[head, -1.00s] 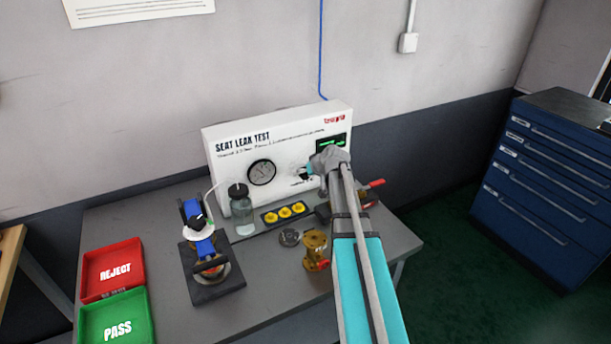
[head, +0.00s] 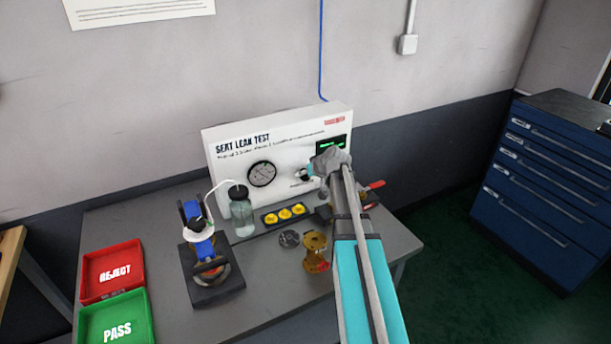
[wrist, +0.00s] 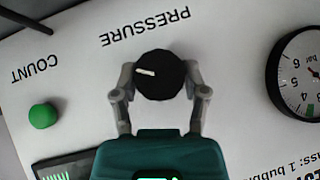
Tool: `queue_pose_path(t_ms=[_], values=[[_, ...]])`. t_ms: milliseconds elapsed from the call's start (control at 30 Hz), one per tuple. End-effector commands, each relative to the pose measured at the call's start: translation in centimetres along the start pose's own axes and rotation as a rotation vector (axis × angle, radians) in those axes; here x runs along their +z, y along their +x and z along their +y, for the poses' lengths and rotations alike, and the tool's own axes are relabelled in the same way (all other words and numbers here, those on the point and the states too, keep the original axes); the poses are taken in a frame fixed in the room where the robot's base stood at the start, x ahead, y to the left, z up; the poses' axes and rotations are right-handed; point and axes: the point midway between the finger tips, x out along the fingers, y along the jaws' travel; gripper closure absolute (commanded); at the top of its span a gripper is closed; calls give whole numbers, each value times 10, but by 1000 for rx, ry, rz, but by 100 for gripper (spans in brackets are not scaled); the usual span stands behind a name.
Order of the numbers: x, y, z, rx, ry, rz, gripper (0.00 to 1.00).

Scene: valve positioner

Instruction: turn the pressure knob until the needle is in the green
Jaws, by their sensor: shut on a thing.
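My gripper (wrist: 158,88) is shut on the knob, one finger on each side. In the head view my gripper (head: 308,172) is at the panel's right half and mostly hides the knob. The gauge (head: 262,174) is left of the knob in the head view; its edge (wrist: 300,77) shows at the right of the wrist view, with part of a green band. I cannot make out the needle's reading.
A green COUNT button (wrist: 43,115) and a lit display (head: 332,143) are near my gripper. A bottle (head: 241,209), a blue clamp fixture (head: 203,250), yellow discs (head: 285,213) and a brass part (head: 316,250) stand on the bench below. Red and green trays (head: 113,268) lie left.

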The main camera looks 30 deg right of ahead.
Motion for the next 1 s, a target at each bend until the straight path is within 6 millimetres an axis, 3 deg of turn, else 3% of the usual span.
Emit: queue_pose_path(t_ms=[1000], values=[[4,4,4,-503,502,-3,90]])
